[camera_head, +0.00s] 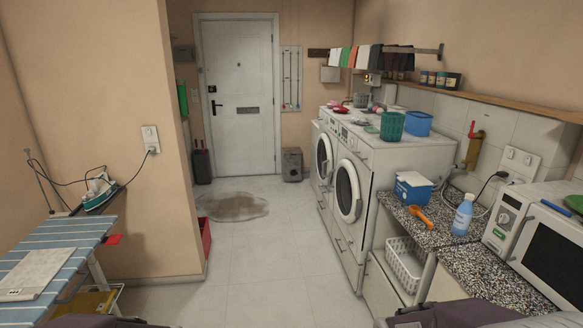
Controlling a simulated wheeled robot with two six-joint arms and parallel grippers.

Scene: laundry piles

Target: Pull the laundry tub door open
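Two white front-loading washing machines stand side by side against the right wall. The far machine has a round door (324,160) with a white rim and dark glass. The near machine (383,165) has a similar round door (348,191). Both doors look closed against their fronts, though the steep angle hides any small gap. Neither of my grippers shows in the head view. Only dark parts of my arms show at the bottom left and bottom right edges, well short of the machines.
The tiled floor (265,275) ahead is clear, with a puddle (235,206) farther back. A speckled counter (485,275) with a blue bottle (463,215) and a microwave (545,245) is at right. An ironing board (50,250) is at left. A red bin (205,237) stands by the wall corner.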

